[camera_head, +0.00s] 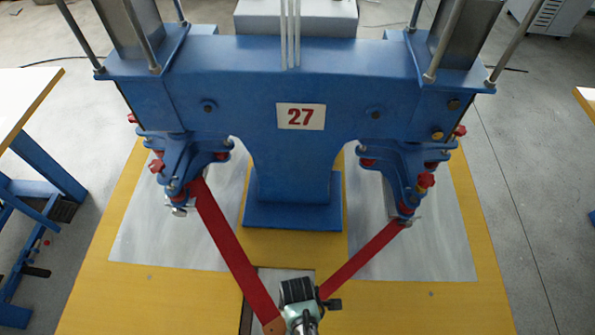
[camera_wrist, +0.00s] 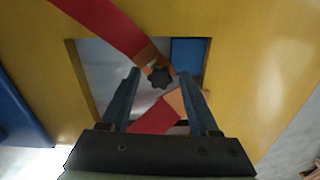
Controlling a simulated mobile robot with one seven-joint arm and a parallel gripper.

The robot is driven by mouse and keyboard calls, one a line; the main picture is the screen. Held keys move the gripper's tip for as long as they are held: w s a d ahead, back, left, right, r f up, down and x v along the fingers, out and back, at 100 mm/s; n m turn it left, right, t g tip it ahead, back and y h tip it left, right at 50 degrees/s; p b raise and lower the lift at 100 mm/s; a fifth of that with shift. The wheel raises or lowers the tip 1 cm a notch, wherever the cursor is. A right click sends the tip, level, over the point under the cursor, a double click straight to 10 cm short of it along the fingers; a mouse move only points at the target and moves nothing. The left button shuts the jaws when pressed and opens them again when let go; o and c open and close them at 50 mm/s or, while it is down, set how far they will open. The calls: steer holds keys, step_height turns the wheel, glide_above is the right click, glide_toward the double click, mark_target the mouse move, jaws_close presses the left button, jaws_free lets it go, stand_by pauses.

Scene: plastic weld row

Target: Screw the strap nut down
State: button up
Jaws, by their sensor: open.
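The strap nut (camera_wrist: 159,78) is a small dark lobed knob in the middle of the wrist view, where two red straps meet. One strap (camera_wrist: 103,24) comes from the upper left, with a brown-orange end by the nut. The other strap (camera_wrist: 152,119) shows below it, with a paler orange end. My gripper (camera_wrist: 159,74) is open, its fingers appearing to either side of the nut. I see no finger touching it, but cannot judge the height between them. In the head view my wrist (camera_head: 299,292) covers the strap junction and hides the nut.
The yellow table (camera_wrist: 255,50) has a rectangular opening (camera_wrist: 90,70) around the nut. The blue welding machine (camera_head: 250,90), numbered 27, stands behind. The left strap (camera_head: 232,245) and right strap (camera_head: 362,260) run up to its two heads. Grey plates (camera_head: 430,250) flank its base.

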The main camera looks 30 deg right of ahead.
steer(key=n, duration=1)
jaws_close()
steer(key=m, duration=0.4)
steer(key=shift+p, duration=0.3)
steer(key=m, duration=0.5)
steer(key=m+p, duration=0.1)
steer(key=m, duration=0.9)
steer(key=shift+f, duration=0.1)
